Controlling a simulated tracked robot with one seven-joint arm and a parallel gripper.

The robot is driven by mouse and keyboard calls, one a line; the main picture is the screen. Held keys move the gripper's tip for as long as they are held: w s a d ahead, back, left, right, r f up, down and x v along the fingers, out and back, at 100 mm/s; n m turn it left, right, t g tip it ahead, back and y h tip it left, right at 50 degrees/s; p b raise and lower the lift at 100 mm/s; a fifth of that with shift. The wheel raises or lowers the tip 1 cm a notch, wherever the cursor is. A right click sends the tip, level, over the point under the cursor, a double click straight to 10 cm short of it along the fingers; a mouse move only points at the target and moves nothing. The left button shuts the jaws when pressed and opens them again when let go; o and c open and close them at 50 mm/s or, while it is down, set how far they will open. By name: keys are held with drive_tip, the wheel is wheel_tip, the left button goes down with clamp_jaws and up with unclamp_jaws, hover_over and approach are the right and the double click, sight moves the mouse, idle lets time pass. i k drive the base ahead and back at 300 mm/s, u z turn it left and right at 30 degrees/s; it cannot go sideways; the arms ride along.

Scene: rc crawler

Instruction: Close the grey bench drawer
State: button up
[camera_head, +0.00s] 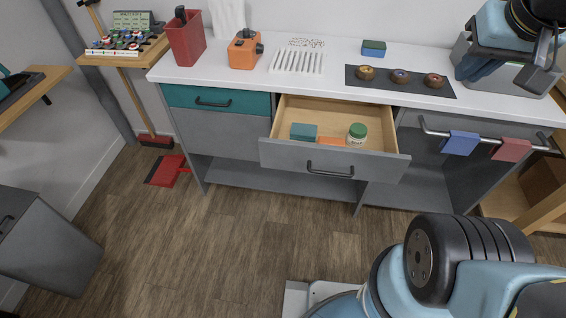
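The grey bench drawer (291,153) is pulled out from the middle of the bench. Its grey front has a dark bar handle (330,170). Inside lie a teal box (303,131), an orange item (331,141) and a jar with a green lid (357,134). Blue and black links of my arm show at the lower right and the upper right, apart from the drawer.
The white bench top (225,75) holds an orange device (245,50), a red container (186,38) and a dark strip with three round items (400,82). A rail with blue and red cloths (460,143) is right of the drawer. The wooden floor (230,240) before the drawer is clear.

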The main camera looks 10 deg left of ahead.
sight(380, 160)
drive_tip(key=k, duration=1.45)
drive_tip(key=z, duration=0.85)
drive_tip(key=i, duration=1.85)
drive_tip(key=u, duration=0.9)
